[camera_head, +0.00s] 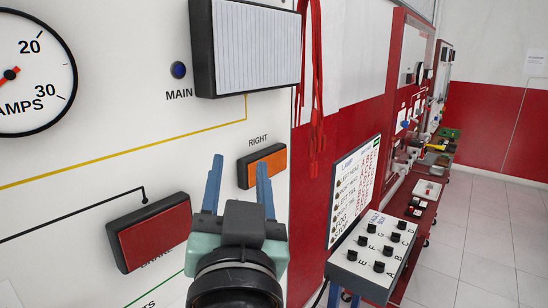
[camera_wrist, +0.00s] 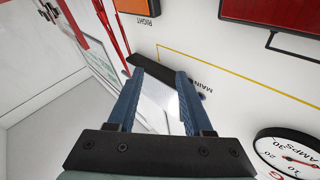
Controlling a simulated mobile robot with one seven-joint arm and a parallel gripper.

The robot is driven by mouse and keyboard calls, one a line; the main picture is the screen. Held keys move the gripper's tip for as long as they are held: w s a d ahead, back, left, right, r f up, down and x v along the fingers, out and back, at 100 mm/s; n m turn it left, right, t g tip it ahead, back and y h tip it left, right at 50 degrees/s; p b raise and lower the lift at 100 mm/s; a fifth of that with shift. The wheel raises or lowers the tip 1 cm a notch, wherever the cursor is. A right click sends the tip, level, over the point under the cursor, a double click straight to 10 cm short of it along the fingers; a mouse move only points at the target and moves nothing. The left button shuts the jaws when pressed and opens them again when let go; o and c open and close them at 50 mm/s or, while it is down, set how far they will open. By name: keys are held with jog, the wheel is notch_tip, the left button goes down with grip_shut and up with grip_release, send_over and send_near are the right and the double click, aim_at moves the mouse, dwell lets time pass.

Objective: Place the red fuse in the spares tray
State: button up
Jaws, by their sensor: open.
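I cannot make out the red fuse or the spares tray in either view. My gripper (camera_head: 240,180) is in front of the white trainer panel (camera_head: 90,120), its two blue fingers pointing up and apart. The wrist view also shows my gripper (camera_wrist: 158,82), open. Nothing is visibly held. Between and beyond the fingers are the dark edge of a box and a pale surface.
The panel carries an amps gauge (camera_head: 30,70), a striped box (camera_head: 250,45), an orange lamp (camera_head: 265,165) and a red lamp (camera_head: 150,232). Red leads (camera_head: 316,80) hang beside it. A knob box (camera_head: 375,250) stands right. Cluttered benches (camera_head: 425,165) lie behind; floor (camera_head: 490,240) is clear.

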jog(key=s+d+r+n+t+h, duration=0.1)
jog(key=s+d+r+t, duration=0.1)
jog(key=s+r, duration=0.3)
jog(key=s+d+r+t, duration=0.2)
jog(key=s+r+t, duration=0.2)
jog(key=r, duration=0.7)
jog(key=shift+s+n+t+h, duration=0.3)
jog(key=shift+s+n+h, duration=0.1)
jog(key=shift+s, duration=0.3)
